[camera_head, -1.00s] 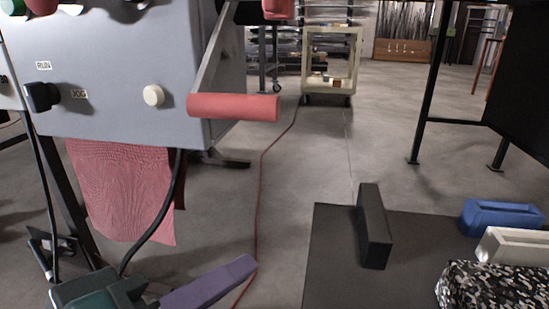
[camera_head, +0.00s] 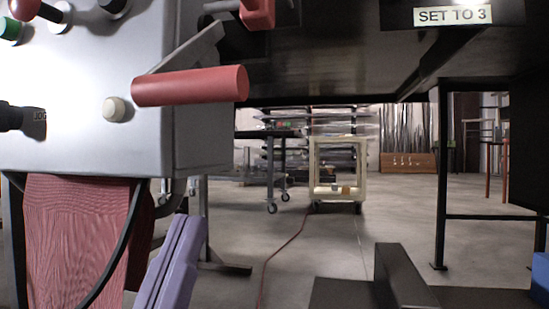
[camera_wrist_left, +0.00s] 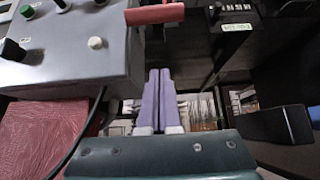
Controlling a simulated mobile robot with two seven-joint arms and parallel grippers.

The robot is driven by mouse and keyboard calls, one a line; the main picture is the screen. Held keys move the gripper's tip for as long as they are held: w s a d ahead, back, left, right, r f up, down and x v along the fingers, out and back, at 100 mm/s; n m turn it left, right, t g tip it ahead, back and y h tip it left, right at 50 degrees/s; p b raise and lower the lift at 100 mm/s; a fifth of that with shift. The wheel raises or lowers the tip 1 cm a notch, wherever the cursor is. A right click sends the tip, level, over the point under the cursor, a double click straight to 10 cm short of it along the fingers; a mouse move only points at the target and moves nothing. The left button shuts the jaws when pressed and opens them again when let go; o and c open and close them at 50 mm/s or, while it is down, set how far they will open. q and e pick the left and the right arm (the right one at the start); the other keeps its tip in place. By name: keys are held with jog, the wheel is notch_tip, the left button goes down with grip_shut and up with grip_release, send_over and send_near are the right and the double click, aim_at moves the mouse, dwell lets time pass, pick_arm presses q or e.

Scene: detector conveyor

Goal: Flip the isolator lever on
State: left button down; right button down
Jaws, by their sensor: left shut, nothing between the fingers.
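The isolator lever (camera_head: 190,87) has a thick red cylindrical handle on a grey flat arm, at the right side of the grey control box (camera_head: 75,140). The handle lies nearly level, its arm slanting up and back to the right. It also shows at the top of the left wrist view (camera_wrist_left: 155,14). My left gripper (camera_head: 183,225) has purple fingers pointing upward, shut and empty. It is below the handle, with a clear gap in the picture and no contact. In the left wrist view its fingertips (camera_wrist_left: 160,72) lie below the handle. My right gripper is not in view.
The box has a cream knob (camera_head: 114,108), a black knob (camera_head: 12,117) and a green button (camera_head: 10,29). A red cloth (camera_head: 70,220) and black cable hang below. A dark machine labelled SET TO 3 (camera_head: 453,15) overhangs at right. A cream cart (camera_head: 338,172) stands behind on open floor.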

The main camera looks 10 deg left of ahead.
pick_arm(q)
jog(key=shift+a, duration=0.1)
notch_tip(320, 180, up, 9)
jog(key=w, duration=0.2)
jog(key=shift+w+b, duration=0.3)
dwell(0.5)
jog(key=shift+r, duration=0.1)
